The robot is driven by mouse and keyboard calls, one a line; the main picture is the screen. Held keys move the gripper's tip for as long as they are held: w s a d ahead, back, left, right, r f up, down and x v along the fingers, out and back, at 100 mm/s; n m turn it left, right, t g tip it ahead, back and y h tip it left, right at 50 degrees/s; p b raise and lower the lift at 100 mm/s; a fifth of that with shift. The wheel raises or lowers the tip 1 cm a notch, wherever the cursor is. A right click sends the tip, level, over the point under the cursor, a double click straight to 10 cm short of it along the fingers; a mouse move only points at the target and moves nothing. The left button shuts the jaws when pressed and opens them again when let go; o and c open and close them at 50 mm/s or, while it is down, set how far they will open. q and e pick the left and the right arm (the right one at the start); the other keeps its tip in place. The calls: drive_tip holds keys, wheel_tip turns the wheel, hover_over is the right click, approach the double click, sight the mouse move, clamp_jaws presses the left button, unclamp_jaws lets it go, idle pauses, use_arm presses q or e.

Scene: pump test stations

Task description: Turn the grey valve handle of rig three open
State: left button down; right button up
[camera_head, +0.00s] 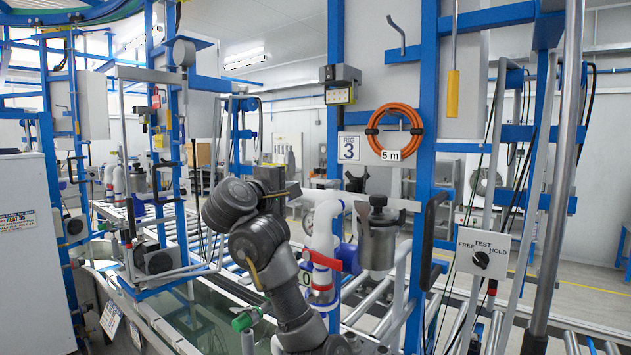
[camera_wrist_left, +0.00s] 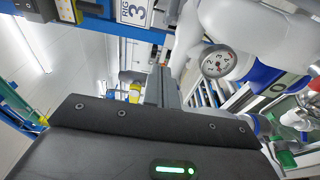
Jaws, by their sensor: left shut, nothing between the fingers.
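The rig three sign (camera_head: 350,147) hangs on a blue frame in the head view and shows at the top of the wrist view (camera_wrist_left: 134,12). White pipework (camera_head: 325,235) stands below it, with a red valve handle (camera_head: 325,261). I cannot make out a grey valve handle in either view; my arm may hide it. My left gripper (camera_head: 272,180) is left of the sign, beyond my bent arm. In the wrist view its dark fingers (camera_wrist_left: 166,90) are together and empty, left of the white pipe and a round gauge (camera_wrist_left: 217,64). My right gripper is not in view.
A grey metal canister (camera_head: 378,240) stands right of the pipes. An orange hose coil (camera_head: 395,131) hangs above. A selector panel (camera_head: 482,254) is at the right. A green handle (camera_head: 246,318) is low, left of my arm. Rollers and blue posts crowd the area.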

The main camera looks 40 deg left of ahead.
sight(333, 184)
use_arm(q)
drive_tip(key=w+d+p, duration=0.2)
drive_tip(key=w, duration=0.1)
drive_tip(key=w+d+p, duration=0.1)
drive_tip(key=shift+w+d, duration=0.1)
drive_tip(key=shift+w, duration=0.3)
